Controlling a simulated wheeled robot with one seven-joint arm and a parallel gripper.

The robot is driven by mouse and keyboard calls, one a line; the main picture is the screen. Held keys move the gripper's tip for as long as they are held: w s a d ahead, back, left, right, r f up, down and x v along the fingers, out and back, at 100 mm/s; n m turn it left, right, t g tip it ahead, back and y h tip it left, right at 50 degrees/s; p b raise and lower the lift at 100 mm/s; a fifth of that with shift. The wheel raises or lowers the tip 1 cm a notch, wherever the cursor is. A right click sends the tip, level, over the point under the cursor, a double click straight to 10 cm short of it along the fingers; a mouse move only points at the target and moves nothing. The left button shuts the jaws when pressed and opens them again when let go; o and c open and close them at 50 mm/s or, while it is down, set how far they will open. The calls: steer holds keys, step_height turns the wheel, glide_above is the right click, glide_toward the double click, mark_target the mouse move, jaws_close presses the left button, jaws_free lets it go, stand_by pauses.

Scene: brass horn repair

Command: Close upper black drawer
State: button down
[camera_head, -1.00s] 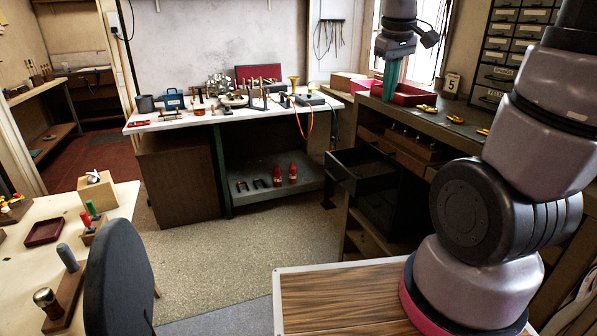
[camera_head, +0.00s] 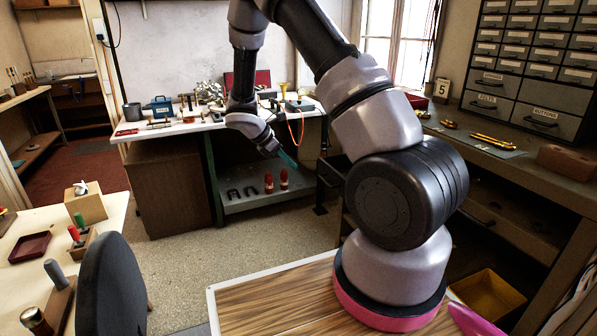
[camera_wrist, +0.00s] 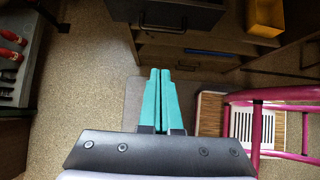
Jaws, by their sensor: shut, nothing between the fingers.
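The upper black drawer (camera_head: 328,180) stands pulled out from the workbench in the head view. Only its front end shows, because my arm hides most of it. In the wrist view a dark drawer box (camera_wrist: 165,13) is at the top edge, cut off by the frame. My gripper (camera_head: 288,160) has teal fingers lying together, with nothing between them. In the head view it is just left of the drawer's front end, apart from it as far as I can see. In the wrist view the fingers (camera_wrist: 160,72) point toward the dark box.
The right workbench (camera_head: 470,140) carries brass parts and a grey drawer cabinet (camera_head: 535,60). A yellow bin (camera_head: 487,295) sits low at the right. The back table (camera_head: 150,133) has red-handled tools on its lower shelf. The floor (camera_head: 250,235) in the middle is clear.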

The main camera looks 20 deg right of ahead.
steer(key=d+r+x, duration=0.1)
steer(key=d+x, duration=0.1)
steer(key=x, duration=1)
steer(key=shift+d+r, duration=0.15)
steer(key=shift+d, duration=0.05)
steer(key=d, duration=1.8)
steer(key=shift+w+d, duration=0.25)
steer(key=shift+w, duration=0.05)
steer(key=a, duration=0.2)
steer(key=a+r, duration=0.1)
steer(key=a, duration=0.1)
steer(key=shift+a, duration=0.25)
steer(key=v, duration=0.9)
steer(key=shift+a+r, duration=0.15)
steer(key=shift+r, duration=0.25)
